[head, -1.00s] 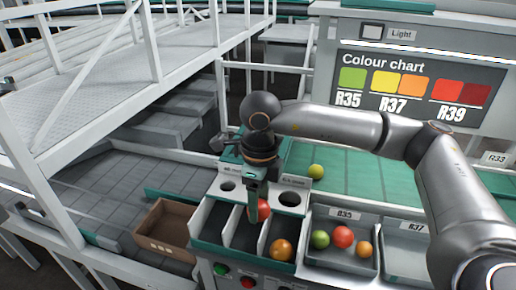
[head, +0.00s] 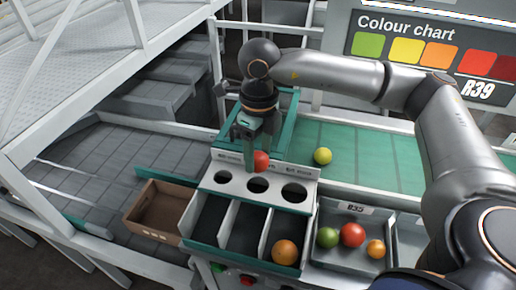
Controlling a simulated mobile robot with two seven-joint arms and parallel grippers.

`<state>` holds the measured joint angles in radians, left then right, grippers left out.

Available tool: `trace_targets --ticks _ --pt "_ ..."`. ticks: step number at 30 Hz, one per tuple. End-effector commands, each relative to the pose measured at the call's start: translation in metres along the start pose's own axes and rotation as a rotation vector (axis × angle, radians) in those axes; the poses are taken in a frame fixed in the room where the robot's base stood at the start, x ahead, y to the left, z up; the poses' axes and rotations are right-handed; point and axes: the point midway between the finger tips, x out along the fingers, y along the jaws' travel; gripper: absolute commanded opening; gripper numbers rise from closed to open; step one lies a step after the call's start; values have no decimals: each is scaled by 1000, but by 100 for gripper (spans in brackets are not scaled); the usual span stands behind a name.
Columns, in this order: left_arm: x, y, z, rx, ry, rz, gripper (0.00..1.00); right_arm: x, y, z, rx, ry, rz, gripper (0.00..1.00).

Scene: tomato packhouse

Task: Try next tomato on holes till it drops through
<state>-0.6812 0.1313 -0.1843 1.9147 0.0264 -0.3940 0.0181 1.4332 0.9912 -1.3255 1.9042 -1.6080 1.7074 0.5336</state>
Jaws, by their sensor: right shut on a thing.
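My right gripper (head: 250,154) points down and is shut on a red tomato (head: 261,161). Its fingers partly cover the tomato. The tomato is at the back edge of the white sizing plate (head: 240,190), just behind the middle hole (head: 257,185); its exact height above the plate is unclear. The plate also has a smaller left hole (head: 223,177) and a larger right hole (head: 294,192), all uncovered. In front are three compartments; an orange tomato (head: 285,252) lies in the right one, and the other two look empty. My left gripper is out of view.
A grey tray (head: 335,262) at the right holds a green (head: 328,237), a red (head: 352,234) and a small orange tomato (head: 376,248). A yellow-green tomato (head: 323,156) lies on the green belt (head: 370,168). A cardboard box (head: 160,208) stands at the left.

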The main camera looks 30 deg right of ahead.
Motion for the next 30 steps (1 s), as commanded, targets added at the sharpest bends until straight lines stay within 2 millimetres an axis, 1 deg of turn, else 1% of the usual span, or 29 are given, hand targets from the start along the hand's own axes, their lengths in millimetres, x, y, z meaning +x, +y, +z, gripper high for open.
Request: trace_targets --ticks 1,10,12,15,20,30 --pt "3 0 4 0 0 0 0 6 0 0 0 0 0 36" --pt "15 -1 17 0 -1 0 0 36 0 -1 0 0 0 36" --pt "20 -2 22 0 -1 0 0 44 0 -1 0 0 0 36" --pt "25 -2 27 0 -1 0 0 51 0 0 -1 -1 0 36" --pt "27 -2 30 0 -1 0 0 55 0 0 -1 -1 -1 36" --pt "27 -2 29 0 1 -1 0 55 0 -1 -1 -1 0 36"
